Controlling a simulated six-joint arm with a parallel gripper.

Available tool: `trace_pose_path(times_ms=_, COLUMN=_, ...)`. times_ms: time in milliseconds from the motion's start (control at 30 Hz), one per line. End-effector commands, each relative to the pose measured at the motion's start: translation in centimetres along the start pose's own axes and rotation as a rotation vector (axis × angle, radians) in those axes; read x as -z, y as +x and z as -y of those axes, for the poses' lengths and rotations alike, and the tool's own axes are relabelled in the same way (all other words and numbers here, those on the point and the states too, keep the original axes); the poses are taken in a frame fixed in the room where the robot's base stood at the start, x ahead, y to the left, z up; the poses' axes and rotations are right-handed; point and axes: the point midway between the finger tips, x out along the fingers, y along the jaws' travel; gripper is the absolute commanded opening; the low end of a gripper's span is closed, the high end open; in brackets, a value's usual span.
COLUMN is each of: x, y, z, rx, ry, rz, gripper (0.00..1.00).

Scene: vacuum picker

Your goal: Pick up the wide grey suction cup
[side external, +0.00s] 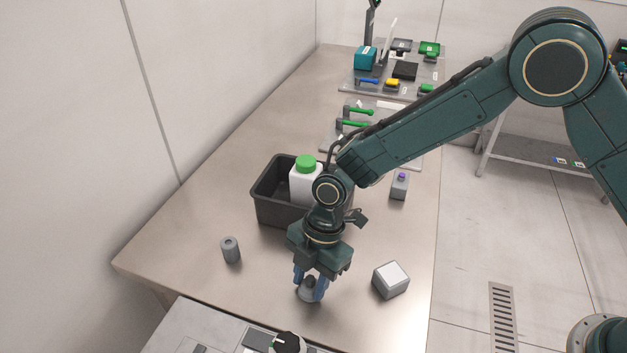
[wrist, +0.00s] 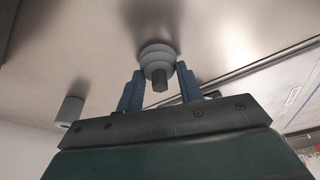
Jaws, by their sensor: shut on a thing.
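The wide grey suction cup (side external: 308,292) is at the front of the table, between the blue fingers of my gripper (side external: 311,284). In the wrist view the cup (wrist: 157,58) shows wide round ridges and a darker narrow stem. The blue fingertips (wrist: 159,84) are on either side of it, and my gripper is shut on it. The cup is at or very near the table top; I cannot tell whether it touches. My gripper points downward.
A grey cylinder (side external: 231,250) stands left of my gripper, and a white-topped grey block (side external: 391,280) lies to the right. A dark bin (side external: 270,207) holding a green-capped white bottle (side external: 304,182) is behind. A small purple-capped bottle (side external: 399,187) stands further back.

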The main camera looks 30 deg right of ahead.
Motion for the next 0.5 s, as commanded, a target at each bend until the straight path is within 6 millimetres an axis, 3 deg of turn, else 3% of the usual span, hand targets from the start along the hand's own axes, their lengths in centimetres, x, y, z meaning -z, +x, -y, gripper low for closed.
trace_pose_path(times_ms=267, x=0.2, y=-0.7, z=-0.1, rx=-0.002, ry=0.0, rz=-0.001, gripper=0.15)
trace_pose_path(times_ms=500, x=0.9, y=-3.2, z=-0.1, rx=-0.004, ry=-0.001, rz=0.0, gripper=0.15)
